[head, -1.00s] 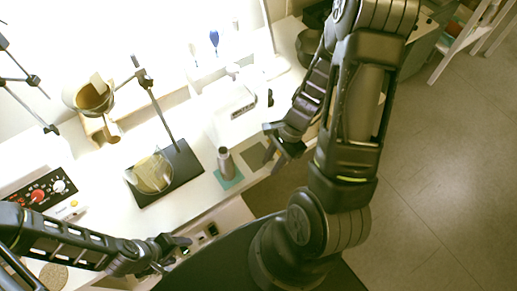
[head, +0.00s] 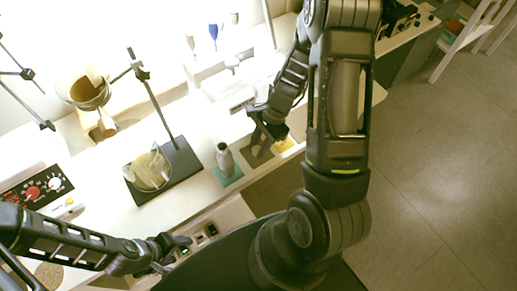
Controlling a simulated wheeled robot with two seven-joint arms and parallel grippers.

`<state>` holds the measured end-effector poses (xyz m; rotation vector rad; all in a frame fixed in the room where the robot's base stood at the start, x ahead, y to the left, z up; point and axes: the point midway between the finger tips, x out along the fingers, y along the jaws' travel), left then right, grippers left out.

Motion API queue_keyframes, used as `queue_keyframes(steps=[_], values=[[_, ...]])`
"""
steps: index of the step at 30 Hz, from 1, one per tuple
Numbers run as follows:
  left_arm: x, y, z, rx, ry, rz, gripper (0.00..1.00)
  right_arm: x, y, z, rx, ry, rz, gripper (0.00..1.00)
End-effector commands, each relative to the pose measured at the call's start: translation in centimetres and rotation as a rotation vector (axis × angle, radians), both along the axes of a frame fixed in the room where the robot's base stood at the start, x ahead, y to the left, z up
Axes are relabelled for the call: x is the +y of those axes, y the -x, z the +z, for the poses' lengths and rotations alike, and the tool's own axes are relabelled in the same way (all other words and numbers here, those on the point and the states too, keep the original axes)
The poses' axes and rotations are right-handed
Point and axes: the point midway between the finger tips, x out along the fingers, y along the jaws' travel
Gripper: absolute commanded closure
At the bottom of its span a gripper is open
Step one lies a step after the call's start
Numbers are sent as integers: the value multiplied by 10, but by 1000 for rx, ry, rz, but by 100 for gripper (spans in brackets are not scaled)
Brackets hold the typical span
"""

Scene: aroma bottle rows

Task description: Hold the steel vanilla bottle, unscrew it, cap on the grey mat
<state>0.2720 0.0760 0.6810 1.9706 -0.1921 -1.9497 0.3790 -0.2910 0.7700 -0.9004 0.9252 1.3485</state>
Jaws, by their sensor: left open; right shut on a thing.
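A steel-grey bottle (head: 224,157) stands upright on a green mat (head: 231,180) near the front edge of the bench. The grey mat (head: 257,157) lies just to its right. My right gripper (head: 261,128) is above and behind the grey mat, to the right of the bottle and apart from it. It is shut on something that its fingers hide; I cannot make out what. My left gripper (head: 180,250) is open and low at the front left, well away from the bottle. At this size I cannot tell whether the bottle bears a cap.
A yellow mat (head: 285,144) lies right of the grey one. A stand on a dark base (head: 185,160), with a yellowish round dish (head: 150,172), is left of the bottle. A white device (head: 228,92) stands behind. Free floor lies at the right.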

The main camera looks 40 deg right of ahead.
Motion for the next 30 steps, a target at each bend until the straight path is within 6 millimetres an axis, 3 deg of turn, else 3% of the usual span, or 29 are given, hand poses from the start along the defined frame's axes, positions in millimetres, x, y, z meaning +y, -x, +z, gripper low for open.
queue_keyframes(steps=[12,13,15,21,30], values=[[-1,-1,-6,-3,2,-1,40,0,0,-7,-1,0,0,100],[-1,-1,-5,-3,3,-1,40,0,0,-6,-1,0,0,70],[-1,-1,-4,-3,3,-1,40,0,0,-6,-1,0,0,64],[-1,-1,-4,-3,2,-1,40,0,0,-6,-1,0,0,49],[0,-1,-1,-3,2,0,40,0,0,-2,-1,0,0,49]])
